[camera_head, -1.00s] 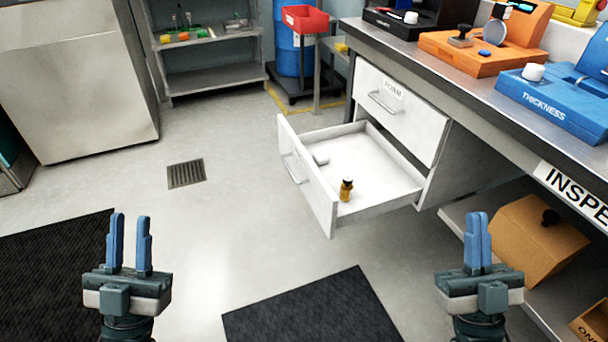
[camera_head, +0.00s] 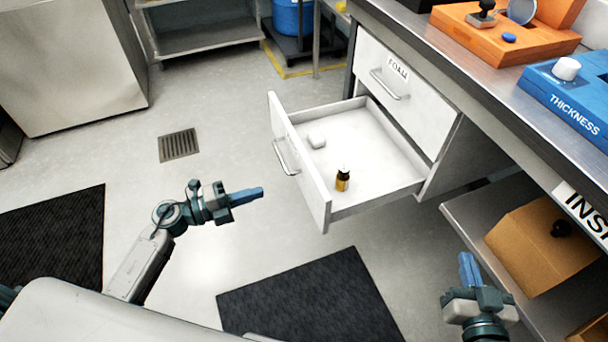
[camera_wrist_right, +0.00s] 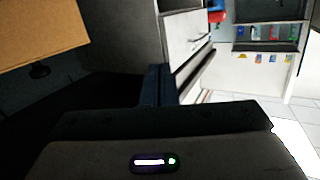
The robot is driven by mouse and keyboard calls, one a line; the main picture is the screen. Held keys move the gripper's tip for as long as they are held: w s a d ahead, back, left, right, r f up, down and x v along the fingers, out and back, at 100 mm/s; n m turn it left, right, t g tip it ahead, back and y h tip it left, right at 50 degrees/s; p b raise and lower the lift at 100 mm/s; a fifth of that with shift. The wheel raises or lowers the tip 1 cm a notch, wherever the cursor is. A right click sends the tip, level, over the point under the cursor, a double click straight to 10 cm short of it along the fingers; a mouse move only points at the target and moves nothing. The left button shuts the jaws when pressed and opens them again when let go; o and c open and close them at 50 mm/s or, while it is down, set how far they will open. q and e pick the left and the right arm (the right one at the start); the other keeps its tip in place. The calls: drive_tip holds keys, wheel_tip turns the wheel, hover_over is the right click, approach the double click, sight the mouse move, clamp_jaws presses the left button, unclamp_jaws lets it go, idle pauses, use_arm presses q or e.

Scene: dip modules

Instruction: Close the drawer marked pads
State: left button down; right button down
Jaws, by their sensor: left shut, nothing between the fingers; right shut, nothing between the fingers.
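The lower drawer (camera_head: 394,186) of the white cabinet is pulled out. Its front panel (camera_head: 298,172) has a bar handle (camera_head: 286,159); no label on that panel is readable from here.
The upper drawer (camera_head: 405,90), marked FOAM, is closed. The bench holds an orange fixture (camera_head: 480,45) and a blue one marked THICKNESS (camera_head: 555,95). A brown box (camera_head: 535,235) sits on the lower shelf. Dark mats (camera_head: 310,305) lie on open floor.

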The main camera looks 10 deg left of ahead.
use_arm(q)
approach(311, 176)
drive_tip(key=x, duration=0.5)
drive_tip(key=shift+d+r, duration=0.2)
drive_tip(key=shift+d, duration=0.1)
drive_tip(key=shift+w+d, duration=0.15)
drive_tip(key=shift+d, duration=0.15)
drive_tip(key=shift+w+d, duration=0.2)
drive_tip(key=shift+d, duration=0.1)
use_arm(e)
drive_tip(key=shift+w+d+r+t, duration=0.1)
drive_tip(key=shift+w+r+t, duration=0.2)
drive_tip(key=shift+r, duration=0.25)
drive_tip(key=shift+w+r+t, duration=0.2)
drive_tip(key=shift+r+t, duration=0.2)
drive_tip(key=shift+r, duration=0.1)
